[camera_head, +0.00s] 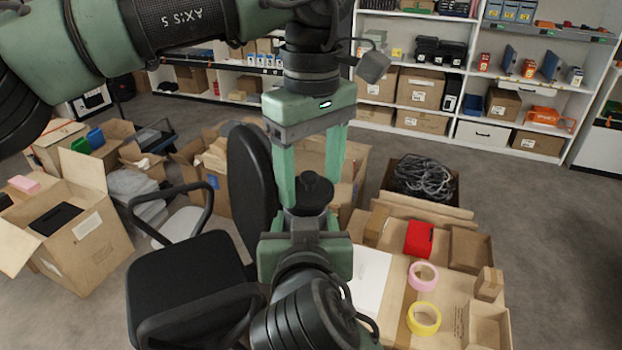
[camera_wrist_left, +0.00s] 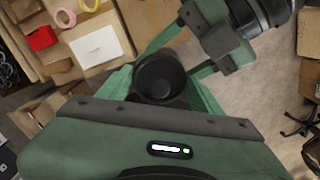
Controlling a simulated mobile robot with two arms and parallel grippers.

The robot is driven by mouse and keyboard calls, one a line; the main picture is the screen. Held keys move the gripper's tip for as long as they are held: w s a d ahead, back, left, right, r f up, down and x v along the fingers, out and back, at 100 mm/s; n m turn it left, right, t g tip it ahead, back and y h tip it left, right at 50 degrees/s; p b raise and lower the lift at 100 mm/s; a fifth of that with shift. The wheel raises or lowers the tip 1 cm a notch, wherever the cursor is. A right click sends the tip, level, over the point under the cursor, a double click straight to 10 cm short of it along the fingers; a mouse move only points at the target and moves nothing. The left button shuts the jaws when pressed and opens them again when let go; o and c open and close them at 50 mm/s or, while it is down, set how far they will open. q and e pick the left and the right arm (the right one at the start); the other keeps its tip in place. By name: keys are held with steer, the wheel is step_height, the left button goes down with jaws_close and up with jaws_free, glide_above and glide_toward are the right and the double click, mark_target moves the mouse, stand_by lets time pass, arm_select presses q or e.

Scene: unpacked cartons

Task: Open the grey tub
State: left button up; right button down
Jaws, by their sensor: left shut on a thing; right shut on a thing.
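The dark grey tub (camera_head: 314,190) is held up in the air between my two grippers, with its round, knob-topped lid upward in the head view. My left gripper (camera_head: 310,192) points down from above, its two green fingers shut on the lid from both sides. My right gripper (camera_head: 305,226) comes from below and is shut on the tub's body, which is mostly hidden by it. In the left wrist view the round dark top of the tub (camera_wrist_left: 160,76) shows between the left fingers. I cannot see a gap between lid and body.
A table (camera_head: 395,315) with a red box (camera_head: 419,239), pink tape (camera_head: 423,277), yellow tape (camera_head: 424,319) and small cartons lies right of the grippers. A black office chair (camera_head: 185,285) stands at the left. Open cartons (camera_head: 90,230) and shelves (camera_head: 440,60) lie farther off.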

mark_target(311, 175)
arm_select(q)
steer(key=shift+r, duration=2)
steer(key=shift+f, duration=0.15)
